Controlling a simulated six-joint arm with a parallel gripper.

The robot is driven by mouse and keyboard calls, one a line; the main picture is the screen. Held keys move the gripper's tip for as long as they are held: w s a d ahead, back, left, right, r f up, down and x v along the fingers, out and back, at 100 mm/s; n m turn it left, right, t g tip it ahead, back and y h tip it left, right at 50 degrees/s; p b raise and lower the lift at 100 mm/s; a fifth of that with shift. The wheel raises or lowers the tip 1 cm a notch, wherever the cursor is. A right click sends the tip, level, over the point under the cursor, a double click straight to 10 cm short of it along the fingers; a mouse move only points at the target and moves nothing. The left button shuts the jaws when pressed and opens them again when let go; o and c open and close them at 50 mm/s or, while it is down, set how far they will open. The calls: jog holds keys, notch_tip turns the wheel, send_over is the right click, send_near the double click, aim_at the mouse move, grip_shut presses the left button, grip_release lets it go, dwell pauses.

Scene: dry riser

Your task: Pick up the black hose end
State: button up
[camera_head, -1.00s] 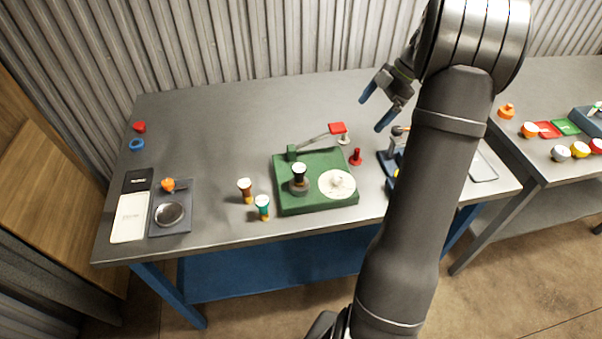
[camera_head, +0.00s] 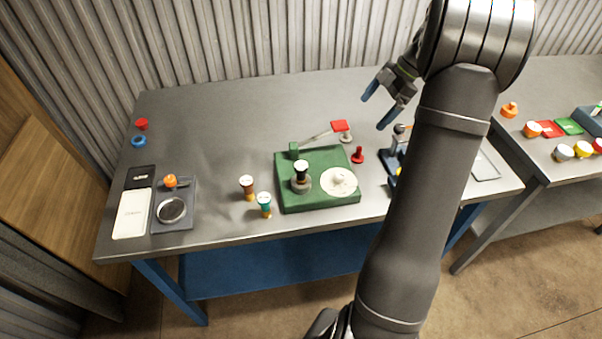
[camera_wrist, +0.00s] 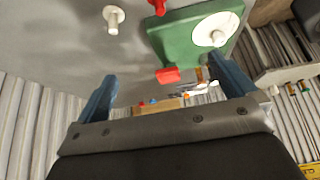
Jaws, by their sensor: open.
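The black hose end (camera_head: 301,167) stands upright in a grey round fitting on the left of the green base (camera_head: 318,205). I cannot make it out in the wrist view, where part of the green base (camera_wrist: 181,38) shows at the top. My gripper (camera_head: 381,103) is open and empty, held above the back of the bench, up and to the right of the hose end and well apart from it. Its two blue fingers (camera_wrist: 162,72) stand wide apart in the wrist view.
A white disc (camera_head: 339,182) and a red-ended lever (camera_head: 340,126) are on the green base. Two coloured-top fittings, brown (camera_head: 248,187) and teal (camera_head: 264,204), stand left of it. A red peg (camera_head: 358,155) stands right. The bench's back left is mostly clear.

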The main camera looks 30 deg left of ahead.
jog(key=c, duration=1)
jog(key=shift+o, duration=0.2)
notch_tip(320, 180, up, 10)
jog(key=m+t+h, duration=0.4)
jog(key=m, duration=0.5)
send_over(301, 165)
jog(key=f, duration=1.1)
jog(key=shift+w+f, duration=0.25)
jog(key=shift+f, duration=0.05)
jog(key=shift+s+f, duration=0.15)
jog(key=shift+f, duration=1.2)
jog(key=shift+s+f, duration=0.1)
jog(key=shift+f, duration=1.2)
